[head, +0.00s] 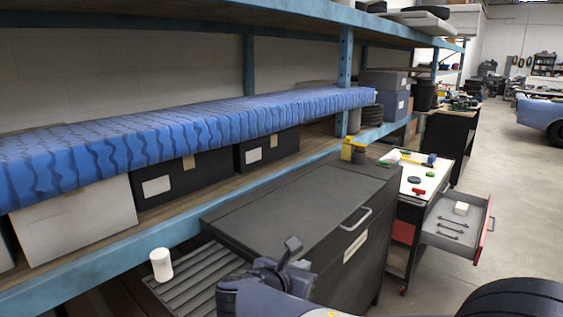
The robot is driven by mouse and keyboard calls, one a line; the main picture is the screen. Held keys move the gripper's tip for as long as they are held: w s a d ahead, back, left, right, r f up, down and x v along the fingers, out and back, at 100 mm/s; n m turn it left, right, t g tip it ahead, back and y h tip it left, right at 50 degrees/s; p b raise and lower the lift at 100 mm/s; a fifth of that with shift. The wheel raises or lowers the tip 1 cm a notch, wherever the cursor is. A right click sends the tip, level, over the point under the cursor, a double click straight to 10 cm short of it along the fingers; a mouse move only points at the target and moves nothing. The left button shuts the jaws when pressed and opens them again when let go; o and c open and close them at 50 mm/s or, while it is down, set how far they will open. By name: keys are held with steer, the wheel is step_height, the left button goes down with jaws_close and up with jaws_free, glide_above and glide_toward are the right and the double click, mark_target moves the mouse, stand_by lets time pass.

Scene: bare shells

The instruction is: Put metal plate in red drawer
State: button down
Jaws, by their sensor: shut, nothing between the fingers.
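The red drawer (483,229) is pulled out of a tool cart at the right, with a red front and a grey inside. Several dark tools (452,226) and a small whitish block (461,208) lie in it. I cannot make out a metal plate for certain in the head view. My gripper (293,247) is at the bottom centre, in front of the dark cabinet and well left of the drawer. It looks shut and empty, and its fingertips are hard to make out.
A dark cabinet (308,205) with a handle stands between my arm and the cart. A white cup-like object (161,264) stands on a ribbed surface at left. A blue shelf (110,262) with boxes runs along the wall. Floor is free right of the drawer.

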steer(key=shift+m+g+h, duration=0.3)
steer(key=shift+m+h, duration=0.1)
steer(key=shift+m, duration=0.1)
steer(key=s, duration=0.1)
steer(key=s+a, duration=0.1)
steer(key=s, duration=0.1)
steer(key=s+a+b, duration=0.1)
steer(key=shift+s+a+r, duration=0.1)
steer(key=shift+s+r, duration=0.1)
steer(key=shift+r, duration=0.1)
steer(key=shift+w, duration=0.1)
